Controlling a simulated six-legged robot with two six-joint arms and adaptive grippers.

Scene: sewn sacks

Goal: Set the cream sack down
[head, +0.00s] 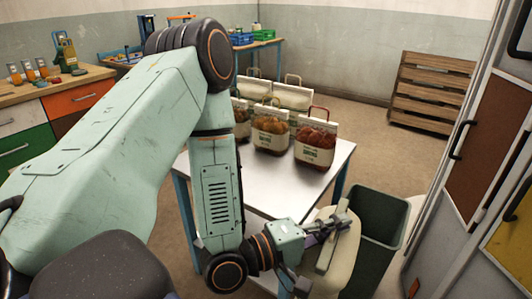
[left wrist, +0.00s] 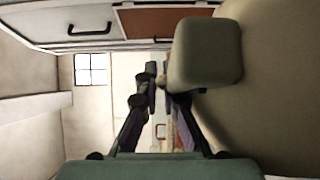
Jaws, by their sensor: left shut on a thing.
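The cream sack (head: 342,262) hangs at my left gripper (head: 328,228) in the head view, beyond the table's front right corner. My left gripper is shut on the sack's upper part, where a pale strip-like piece (head: 327,254) stands out. Part of the sack is behind the gripper and its lower end is hard to make out. In the left wrist view the sack (left wrist: 275,85) fills the right side, with a blocky end (left wrist: 205,52) close to the fingers (left wrist: 162,88). My right gripper is not in view.
A dark green bin (head: 385,228) stands directly right of the sack; I cannot tell whether they touch. The metal table (head: 258,188) carries several handled bags (head: 315,145) at its back, with its front part bare. Cabinets (head: 480,150) stand at right. Wooden crates (head: 432,90) stand by the far wall.

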